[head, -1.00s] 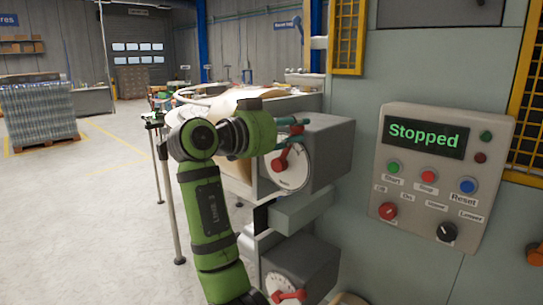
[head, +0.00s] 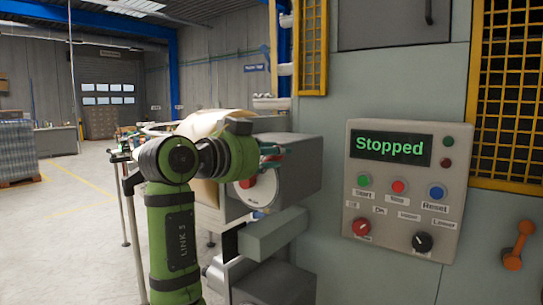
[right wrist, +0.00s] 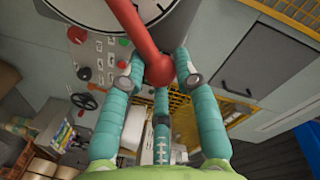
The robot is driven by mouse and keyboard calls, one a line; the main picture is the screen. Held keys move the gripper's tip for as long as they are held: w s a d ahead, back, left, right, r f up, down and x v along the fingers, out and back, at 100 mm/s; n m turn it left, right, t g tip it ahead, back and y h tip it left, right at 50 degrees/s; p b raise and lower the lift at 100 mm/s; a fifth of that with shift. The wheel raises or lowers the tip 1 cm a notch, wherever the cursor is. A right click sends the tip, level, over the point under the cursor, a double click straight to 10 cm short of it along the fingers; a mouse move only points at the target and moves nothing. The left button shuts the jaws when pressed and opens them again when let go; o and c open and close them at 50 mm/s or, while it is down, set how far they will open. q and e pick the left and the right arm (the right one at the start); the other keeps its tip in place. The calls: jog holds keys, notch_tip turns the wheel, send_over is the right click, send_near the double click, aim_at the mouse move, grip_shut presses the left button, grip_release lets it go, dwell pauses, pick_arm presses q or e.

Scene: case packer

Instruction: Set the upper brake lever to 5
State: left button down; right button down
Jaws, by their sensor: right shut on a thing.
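The upper brake unit is a grey box with a white round dial (head: 263,190) on its face. Its red lever (head: 247,182) is mostly hidden behind my right gripper (head: 272,153) in the head view. In the right wrist view the red lever (right wrist: 136,30) runs down from the dial (right wrist: 160,12) to a round knob. The teal fingers of my right gripper (right wrist: 158,78) are closed around that knob. I cannot read the dial's numbers or the lever's setting. My left gripper is not in view.
A control panel (head: 405,190) reads "Stopped" and carries buttons and knobs, right of the brake unit. A lower grey box (head: 272,285) is cut off at the bottom edge. An orange handle (head: 517,245) is at far right. Open floor lies at left.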

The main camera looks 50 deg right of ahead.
jog(key=shift+r, duration=0.2)
jog(key=c, duration=1)
grip_release()
jog(key=shift+o, duration=0.3)
jog(key=shift+w+f, duration=0.1)
jog(key=a+r, duration=0.1)
jog(key=a, duration=1.1)
